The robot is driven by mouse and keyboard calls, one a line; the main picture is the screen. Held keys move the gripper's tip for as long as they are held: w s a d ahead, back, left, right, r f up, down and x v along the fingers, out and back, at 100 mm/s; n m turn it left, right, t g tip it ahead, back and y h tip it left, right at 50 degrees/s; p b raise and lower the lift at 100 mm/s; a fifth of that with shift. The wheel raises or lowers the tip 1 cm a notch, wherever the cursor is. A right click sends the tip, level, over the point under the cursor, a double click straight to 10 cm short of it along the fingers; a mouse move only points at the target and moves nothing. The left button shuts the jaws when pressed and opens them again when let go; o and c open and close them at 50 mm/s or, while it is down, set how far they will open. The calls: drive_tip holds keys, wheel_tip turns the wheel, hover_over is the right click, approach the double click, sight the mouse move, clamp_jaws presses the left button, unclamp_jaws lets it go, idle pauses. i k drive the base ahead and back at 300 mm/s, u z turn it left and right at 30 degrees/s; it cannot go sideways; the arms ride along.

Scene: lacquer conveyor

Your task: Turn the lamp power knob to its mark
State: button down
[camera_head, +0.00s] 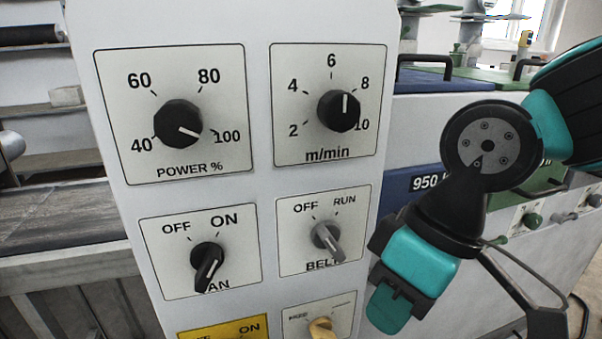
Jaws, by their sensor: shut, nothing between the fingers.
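The POWER % knob (178,122) is a round black knob on a white plate at the upper left of the panel. Its scale reads 40, 60, 80 and 100. Its white pointer line is turned to the right and slightly down, near the 100 tick. No separate coloured mark shows on this scale. My gripper (391,308) is at the lower right, beside the panel's right edge, well apart from the POWER % knob. It is shut and empty, with its teal fingers pointing downward.
The panel (268,110) also bears a black m/min knob (339,111), a black FAN switch (207,266), a grey BELT switch (327,240) and, lower, a beige knob (321,329) and a yellow plate (222,331). A conveyor (60,210) lies left. The space before the panel looks clear.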

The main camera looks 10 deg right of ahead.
sight(179, 123)
drive_tip(key=u, duration=0.7)
drive_tip(key=k, duration=0.95)
drive_tip(key=z, duration=1.05)
drive_tip(key=i, duration=0.5)
